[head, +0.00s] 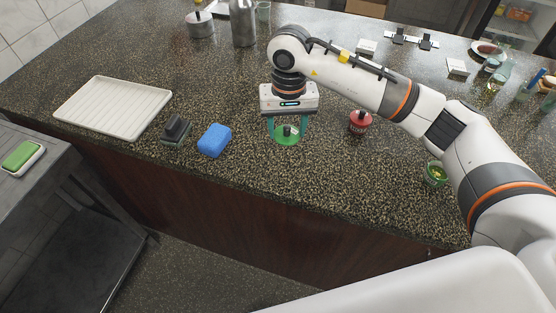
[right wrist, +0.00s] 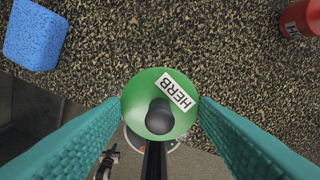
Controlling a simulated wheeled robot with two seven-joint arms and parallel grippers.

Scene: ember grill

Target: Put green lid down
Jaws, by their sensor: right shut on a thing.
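The green lid (head: 287,138) has a black knob and a white label reading HERB; it also shows in the right wrist view (right wrist: 145,92). My right gripper (head: 288,131) is shut on the lid, with its teal fingers on either side of the rim. The lid appears level, over the speckled counter between the blue sponge and the red container. I cannot tell whether it touches the counter. A small open green container (head: 437,175) with yellow-green contents stands at the right, partly beside my arm. My left gripper is out of view.
A blue sponge (head: 214,140), a dark brush-like block (head: 176,130) and a white tray (head: 112,107) lie left on the counter (head: 330,190). A red lidded container (head: 360,122) stands right of the gripper. The counter's front edge is near; the counter before the lid is clear.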

